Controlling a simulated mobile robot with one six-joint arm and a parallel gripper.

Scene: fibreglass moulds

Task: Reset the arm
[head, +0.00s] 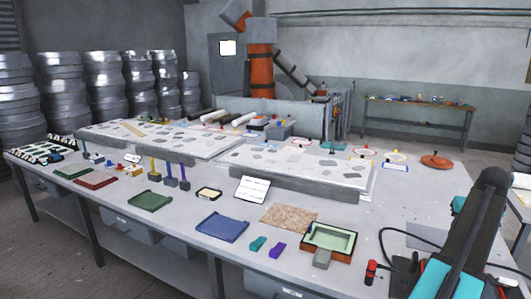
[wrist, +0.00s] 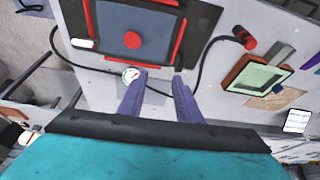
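My gripper (wrist: 159,76) shows in the wrist view as two purple-grey fingers standing apart. It is open, and nothing is held between the fingers. Beyond the fingertips lies the pale table top (wrist: 215,72). A small round dial (wrist: 130,74) shows just beside the left fingertip; I cannot tell whether they touch. In the head view my arm, black and teal, is bent over the right end of the table (head: 300,183). I cannot make out the gripper's fingers there.
A red cylinder (head: 371,271), a black cable (head: 384,236) and a green-lined tray (head: 327,241) are near my arm. Purple (head: 277,250) and teal (head: 258,243) blocks lie left of the tray. Speckled slabs (head: 295,168) fill the back. Coloured trays line the front.

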